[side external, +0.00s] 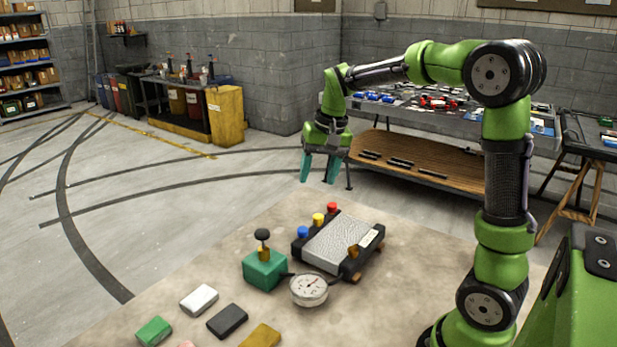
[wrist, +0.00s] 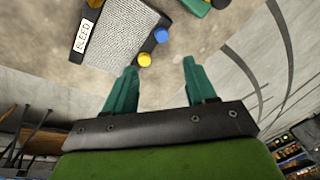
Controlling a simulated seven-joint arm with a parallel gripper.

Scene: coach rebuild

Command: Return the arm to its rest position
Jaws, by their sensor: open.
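My gripper (side external: 320,170) hangs from the green arm above the far edge of the work surface, with its teal fingers pointing down. In the wrist view my gripper (wrist: 160,82) shows its two fingers spread apart with nothing between them. The arm is raised and bent over, with its base at the lower right of the side view. The gripper is apart from everything on the surface.
A grey textured block (side external: 340,242) with red, yellow and blue knobs sits on the beige surface (side external: 400,290). Beside it are a green box (side external: 264,270) with a black knob and a round gauge (side external: 308,289). Several small blocks lie in front. A parts bench (side external: 430,165) stands behind.

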